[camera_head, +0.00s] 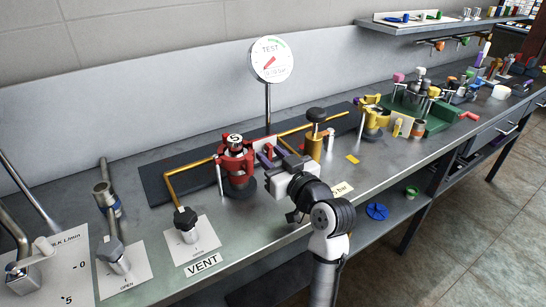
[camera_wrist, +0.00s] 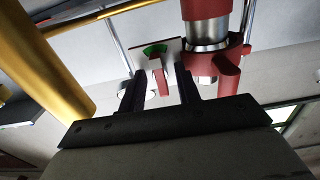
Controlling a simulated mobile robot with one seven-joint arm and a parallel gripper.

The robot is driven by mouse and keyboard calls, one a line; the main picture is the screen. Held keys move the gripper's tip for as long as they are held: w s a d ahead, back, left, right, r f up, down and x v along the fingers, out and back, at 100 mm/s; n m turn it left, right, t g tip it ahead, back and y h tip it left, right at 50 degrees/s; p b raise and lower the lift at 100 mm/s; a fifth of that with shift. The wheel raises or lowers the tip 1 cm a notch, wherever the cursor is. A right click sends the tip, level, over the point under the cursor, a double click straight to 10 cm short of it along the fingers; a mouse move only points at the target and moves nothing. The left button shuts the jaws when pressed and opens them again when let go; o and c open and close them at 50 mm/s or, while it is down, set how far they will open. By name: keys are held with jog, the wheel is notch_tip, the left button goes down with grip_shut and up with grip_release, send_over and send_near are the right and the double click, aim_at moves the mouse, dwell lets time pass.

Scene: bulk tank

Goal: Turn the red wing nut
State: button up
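A narrow red piece (camera_wrist: 158,76), which looks like the red wing nut, stands between my fingers in the wrist view. Behind it is a white plate with a green sector (camera_wrist: 155,49). My gripper (camera_wrist: 160,90) is open; gaps show on both sides of the red piece, and neither finger visibly touches it. In the head view my gripper (camera_head: 272,172) is just right of the red clamp assembly (camera_head: 236,163). The red clamp body also shows right of my fingers in the wrist view (camera_wrist: 207,10).
A brass cylinder with a black knob (camera_head: 315,143) stands right of my gripper; it is close at left in the wrist view (camera_wrist: 45,65). A red lug (camera_wrist: 228,75) lies right of the fingers. The TEST gauge (camera_head: 272,60) rises behind. A yellow fixture (camera_head: 374,118) stands farther right.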

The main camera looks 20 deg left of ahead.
jog(key=p+v, duration=0.1)
jog(key=v, duration=1.3)
jog(key=shift+a, duration=0.1)
